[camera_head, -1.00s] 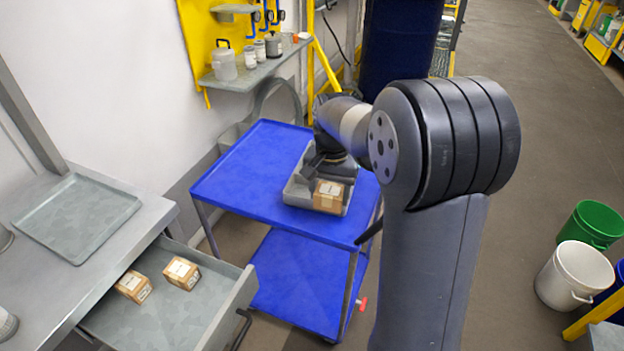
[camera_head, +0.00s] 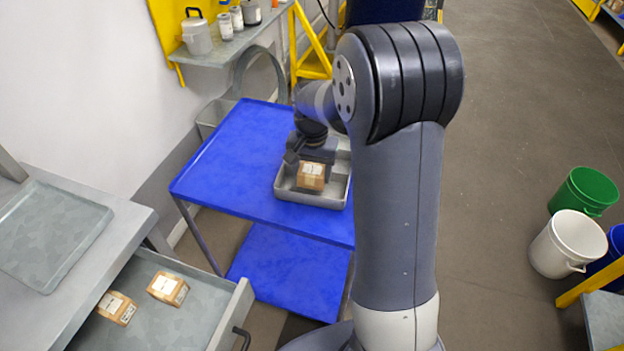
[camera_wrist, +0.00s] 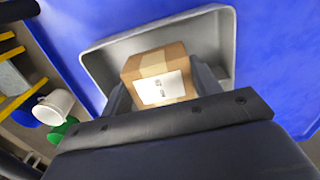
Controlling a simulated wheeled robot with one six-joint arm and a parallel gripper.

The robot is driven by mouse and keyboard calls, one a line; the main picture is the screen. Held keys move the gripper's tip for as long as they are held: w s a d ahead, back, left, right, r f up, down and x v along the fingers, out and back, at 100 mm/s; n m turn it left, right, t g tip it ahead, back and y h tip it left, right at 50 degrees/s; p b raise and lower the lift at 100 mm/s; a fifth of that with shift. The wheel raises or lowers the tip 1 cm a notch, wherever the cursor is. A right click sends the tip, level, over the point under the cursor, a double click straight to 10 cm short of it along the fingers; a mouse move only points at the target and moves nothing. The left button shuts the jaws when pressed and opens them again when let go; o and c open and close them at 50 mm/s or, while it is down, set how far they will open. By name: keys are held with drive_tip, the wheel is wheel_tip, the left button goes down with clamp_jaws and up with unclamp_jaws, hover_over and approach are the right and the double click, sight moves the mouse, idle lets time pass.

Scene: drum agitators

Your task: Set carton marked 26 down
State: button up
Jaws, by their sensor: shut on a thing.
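A small brown carton (camera_head: 312,177) with a pale label is held in my gripper (camera_head: 308,160). The label's number is too small to read. In the wrist view the carton (camera_wrist: 158,78) sits between the two fingers (camera_wrist: 160,92), which are shut on it. It is over a grey tray (camera_head: 331,202) with raised walls on the blue cart. The tray also shows behind the carton in the wrist view (camera_wrist: 100,58). I cannot tell whether the carton touches the tray floor.
The blue cart's top (camera_head: 225,170) is clear left of the tray. Two more cartons, one at the left (camera_head: 117,307) and one at the right (camera_head: 168,288), lie in an open drawer (camera_head: 215,315). An empty flat tray (camera_head: 75,262) lies on the bench. Buckets (camera_head: 568,245) stand at the right.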

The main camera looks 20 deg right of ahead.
sight(312, 180)
drive_tip(key=shift+f, duration=1.6)
drive_tip(key=shift+f, duration=0.1)
drive_tip(key=shift+f, duration=0.15)
drive_tip(key=o, duration=1.1)
drive_tip(key=shift+c, duration=0.2)
wheel_tip(312, 180, up, 12)
drive_tip(key=shift+r, duration=0.25)
